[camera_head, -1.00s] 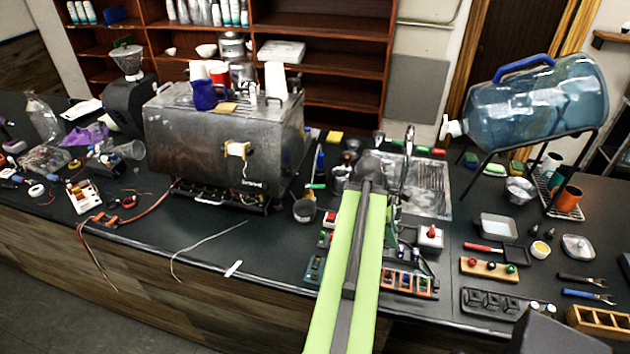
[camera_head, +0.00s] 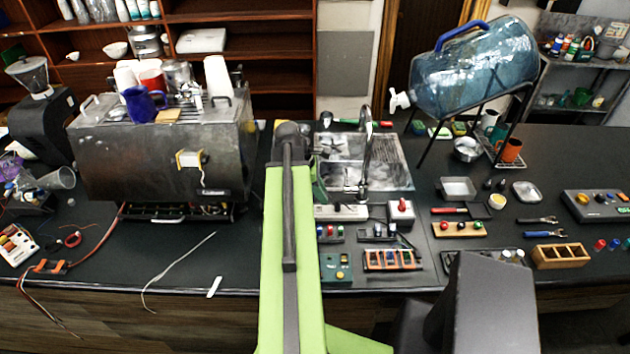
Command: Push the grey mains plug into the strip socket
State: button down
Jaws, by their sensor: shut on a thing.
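A long white block (camera_head: 341,212), which looks like the socket strip, lies on the dark counter just right of my arm. Its left end runs up to the arm, and its openings are too small to make out. I cannot make out the grey mains plug anywhere. My green arm reaches forward over the counter, left of the strip. Its far end is in front of the sink area, and my gripper is hidden behind the arm, so its jaws and anything in them do not show.
A metal brewer (camera_head: 160,150) stands left of my arm. A sink (camera_head: 385,165) with a tall tap (camera_head: 367,150) lies behind the strip. A white box with a red button (camera_head: 401,212) sits beside the strip.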

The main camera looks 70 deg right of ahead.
jog(key=f+b, duration=0.1)
jog(key=b, duration=0.1)
jog(key=w+d+f+b, duration=0.1)
jog(key=f+b, duration=0.1)
jog(key=w+f+b, duration=0.1)
jog(key=f+b, duration=0.1)
jog(key=shift+w+d+f, duration=0.1)
jog(key=shift+w+d, duration=0.1)
jog(key=shift+d, duration=0.2)
jog(key=shift+s, duration=0.15)
dwell(0.4)
jog(key=shift+f+b, duration=0.7)
jog(key=shift+f, duration=0.05)
dwell(1.5)
jog(key=c, duration=1)
grip_release()
